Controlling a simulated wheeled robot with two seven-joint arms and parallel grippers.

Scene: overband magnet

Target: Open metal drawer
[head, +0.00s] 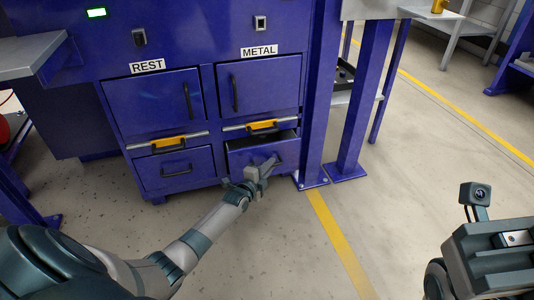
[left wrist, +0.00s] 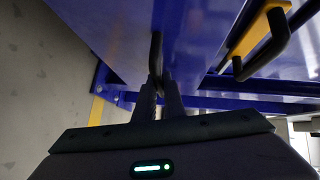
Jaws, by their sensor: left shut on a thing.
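The metal drawer (head: 240,160) is the lower blue drawer under the METAL label (head: 259,51). It stands partly open, with a dark gap showing above its front. My left gripper (head: 268,166) is at the front of this drawer. In the left wrist view my left gripper (left wrist: 160,88) is shut on the dark bar handle (left wrist: 156,48), its fingers on either side of it. In the head view the gripper hides most of the handle. My right wrist shows at the lower right of the head view, but its fingers are out of view.
A yellow handle (head: 263,125) sits on the rail just above the metal drawer. The closed REST drawer (head: 186,168) is to its left. Blue posts (head: 318,100) stand close on the right. The floor in front is clear, with a yellow line (head: 335,235) on it.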

